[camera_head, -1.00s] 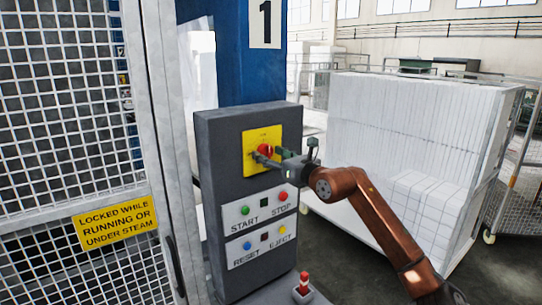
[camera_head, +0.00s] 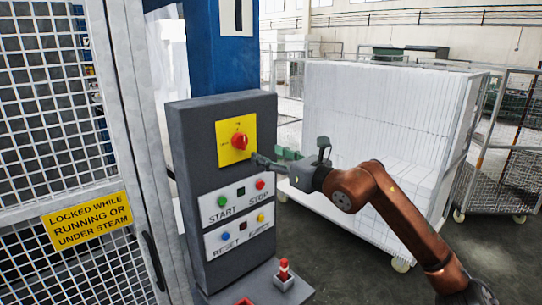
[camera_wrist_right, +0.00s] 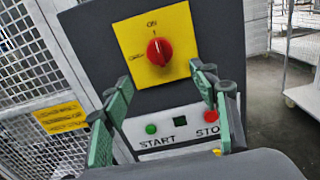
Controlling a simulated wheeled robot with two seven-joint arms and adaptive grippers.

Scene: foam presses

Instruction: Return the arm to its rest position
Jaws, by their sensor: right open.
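My right gripper (camera_head: 270,158) is open and empty, just in front of and to the right of the yellow switch plate. Its copper arm comes in from the lower right. In the right wrist view its two green fingers (camera_wrist_right: 165,100) stand apart, with the red rotary knob (camera_wrist_right: 159,51) beyond and between them, not touched. The red knob (camera_head: 240,141) sits on the yellow plate (camera_head: 225,156) of the grey control box (camera_head: 188,150). My left gripper is not in view.
Below the knob are START and STOP buttons (camera_head: 241,198) and RESET and EJECT buttons (camera_head: 240,232). A mesh guard door (camera_head: 60,150) stands at the left. A small red-topped device (camera_head: 284,273) is below the box. A cart of white foam blocks (camera_head: 380,120) stands behind my arm.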

